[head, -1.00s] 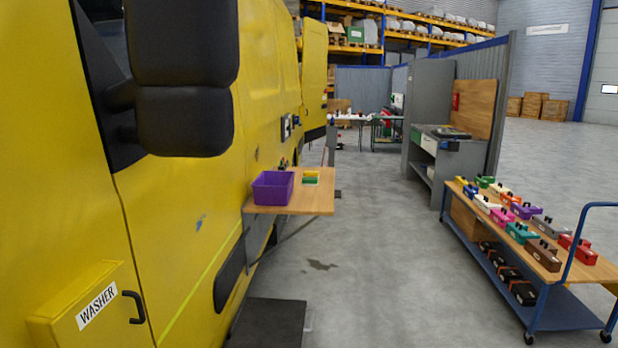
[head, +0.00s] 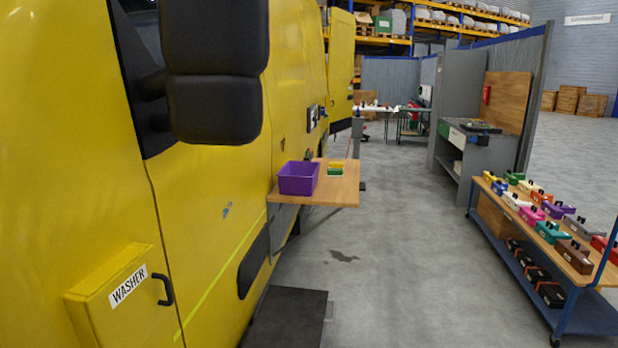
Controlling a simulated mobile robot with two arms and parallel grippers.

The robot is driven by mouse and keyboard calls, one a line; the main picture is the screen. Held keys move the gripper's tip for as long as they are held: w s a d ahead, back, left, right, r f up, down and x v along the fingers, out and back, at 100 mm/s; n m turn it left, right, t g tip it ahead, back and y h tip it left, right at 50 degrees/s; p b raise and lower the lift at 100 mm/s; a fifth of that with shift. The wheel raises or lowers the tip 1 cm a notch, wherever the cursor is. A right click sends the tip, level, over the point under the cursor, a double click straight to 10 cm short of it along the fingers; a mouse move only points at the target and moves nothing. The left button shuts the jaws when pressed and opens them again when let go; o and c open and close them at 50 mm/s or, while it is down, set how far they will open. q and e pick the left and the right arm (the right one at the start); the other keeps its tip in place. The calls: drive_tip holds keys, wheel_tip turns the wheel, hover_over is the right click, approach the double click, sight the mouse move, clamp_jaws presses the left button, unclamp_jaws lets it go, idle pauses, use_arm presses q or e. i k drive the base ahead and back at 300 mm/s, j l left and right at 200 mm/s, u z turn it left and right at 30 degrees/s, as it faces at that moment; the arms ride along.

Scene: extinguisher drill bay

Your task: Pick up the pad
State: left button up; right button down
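A small yellow and green block (head: 335,169), which looks like a sponge pad, lies on the wooden fold-out shelf (head: 338,193) on the side of the yellow van. It is small in the head view, and I cannot tell for sure that it is the pad. A purple open bin (head: 298,178) stands on the shelf just left of it. Neither of my grippers is in view.
The yellow van (head: 210,200) fills the left, with a black mirror (head: 215,100) and a WASHER box (head: 118,300) jutting out. A dark step (head: 285,318) lies low beside it. A trolley of coloured boxes (head: 555,240) stands right. Floor (head: 400,260) between is clear.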

sight(335, 165)
drive_tip(key=i+l+z, duration=0.35)
drive_tip(key=i, duration=0.5)
drive_tip(key=i+z, duration=0.35)
drive_tip(key=i, duration=0.5)
drive_tip(key=i+u, duration=0.15)
drive_tip(key=i, duration=0.3)
drive_tip(key=i+l+u, duration=0.15)
drive_tip(key=i, duration=0.3)
drive_tip(key=i+l+u, duration=0.15)
drive_tip(key=i, duration=0.3)
drive_tip(key=i+l+u, duration=0.15)
drive_tip(key=i, duration=0.3)
